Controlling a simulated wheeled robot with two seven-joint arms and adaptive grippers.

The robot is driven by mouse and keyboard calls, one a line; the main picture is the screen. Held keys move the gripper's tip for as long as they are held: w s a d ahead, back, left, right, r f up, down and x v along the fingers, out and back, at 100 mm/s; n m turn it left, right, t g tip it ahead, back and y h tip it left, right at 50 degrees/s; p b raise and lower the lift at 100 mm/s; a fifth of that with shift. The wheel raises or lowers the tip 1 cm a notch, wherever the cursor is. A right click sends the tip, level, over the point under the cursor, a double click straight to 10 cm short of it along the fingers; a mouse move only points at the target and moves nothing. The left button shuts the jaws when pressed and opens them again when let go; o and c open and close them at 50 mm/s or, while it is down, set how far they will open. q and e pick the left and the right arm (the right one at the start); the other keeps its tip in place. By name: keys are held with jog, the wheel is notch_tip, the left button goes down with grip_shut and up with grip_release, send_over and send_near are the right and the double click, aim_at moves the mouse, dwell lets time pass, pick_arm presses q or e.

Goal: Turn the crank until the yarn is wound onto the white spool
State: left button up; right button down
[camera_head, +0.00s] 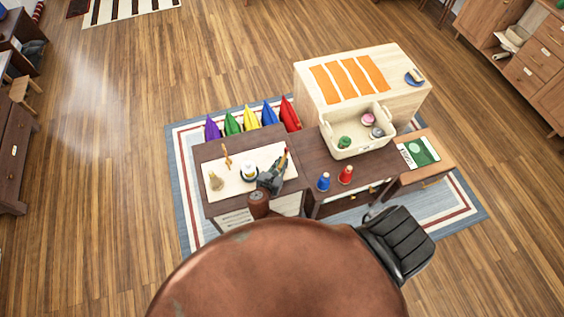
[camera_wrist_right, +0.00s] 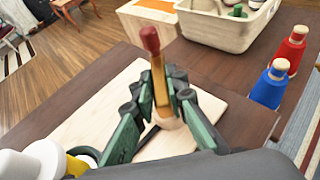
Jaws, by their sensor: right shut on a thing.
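My right gripper (camera_head: 272,180) is over the pale board (camera_head: 270,160) on the dark table. In the right wrist view its fingers (camera_wrist_right: 160,108) are shut on an upright wooden crank handle with a dark red tip (camera_wrist_right: 150,40). The handle (camera_head: 284,158) also shows in the head view. A white spool (camera_head: 249,169) stands on the board just left of the gripper. White round shapes with a yellow part lie at the lower left of the wrist view. A tan bundle (camera_head: 216,182) stands at the board's left. I cannot make out the yarn's path. My left gripper is out of view.
A wooden peg (camera_head: 227,157) stands at the board's back left. Blue (camera_head: 323,182) and red (camera_head: 345,175) spools stand to the right. A cream bin (camera_head: 344,153) with coloured items is behind them. Several coloured cushions (camera_head: 252,117) line the table's back. A green card (camera_head: 421,151) lies far right.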

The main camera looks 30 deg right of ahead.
jog(key=shift+m+g+h+b, duration=0.6)
jog(key=shift+m+g+h, duration=0.5)
jog(key=shift+m+g, duration=1.15)
jog(key=c, duration=1.9)
grip_release()
jog(key=shift+c, duration=0.2)
jog(key=v, duration=0.7)
jog(key=shift+a+r, duration=0.1)
jog(key=shift+a, duration=0.15)
